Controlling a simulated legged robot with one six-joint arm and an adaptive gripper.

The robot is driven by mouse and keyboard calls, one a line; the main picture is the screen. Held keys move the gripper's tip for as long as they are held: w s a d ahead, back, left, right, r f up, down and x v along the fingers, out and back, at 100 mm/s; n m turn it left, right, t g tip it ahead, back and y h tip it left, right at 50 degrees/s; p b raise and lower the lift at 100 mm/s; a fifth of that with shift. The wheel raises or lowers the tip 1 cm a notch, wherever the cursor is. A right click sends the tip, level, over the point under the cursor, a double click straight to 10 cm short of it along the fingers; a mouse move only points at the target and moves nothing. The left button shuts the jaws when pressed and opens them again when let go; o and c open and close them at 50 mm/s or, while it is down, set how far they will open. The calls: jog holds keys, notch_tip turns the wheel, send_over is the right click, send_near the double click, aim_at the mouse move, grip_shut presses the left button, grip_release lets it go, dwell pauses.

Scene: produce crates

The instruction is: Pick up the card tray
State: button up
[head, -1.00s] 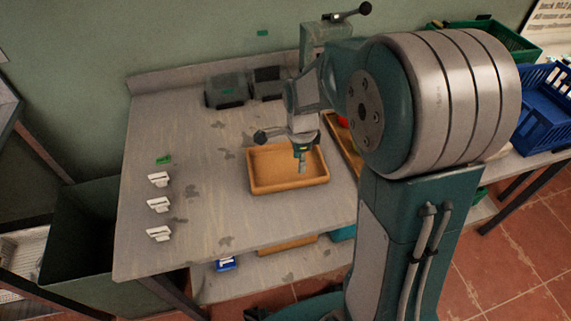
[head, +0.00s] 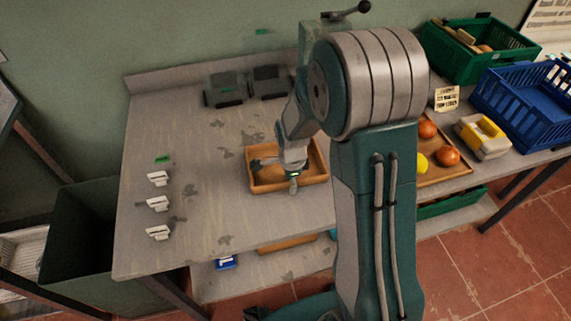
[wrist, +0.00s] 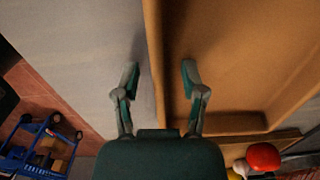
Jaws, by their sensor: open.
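The card tray (head: 264,188) is a shallow, empty, orange-brown rectangular tray lying flat on the grey table. My gripper (head: 294,186) is at its front wall in the head view, pointing down. In the wrist view my gripper (wrist: 160,78) is open, with one finger on each side of the tray's rim (wrist: 154,40): one over the bare table, one over the tray's inside. The fingers look apart from the wall; how far below the rim they reach I cannot tell. My wrist hides part of the tray in the head view.
Several white holders (head: 158,204) stand at the table's left. Two dark boxes (head: 224,88) are at the back. A wooden tray with red and yellow produce (head: 447,157), a blue crate (head: 500,98) and a green crate (head: 440,60) are at the right.

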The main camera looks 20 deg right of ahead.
jog(key=shift+a, duration=0.2)
grip_shut()
jog(key=shift+d, duration=0.1)
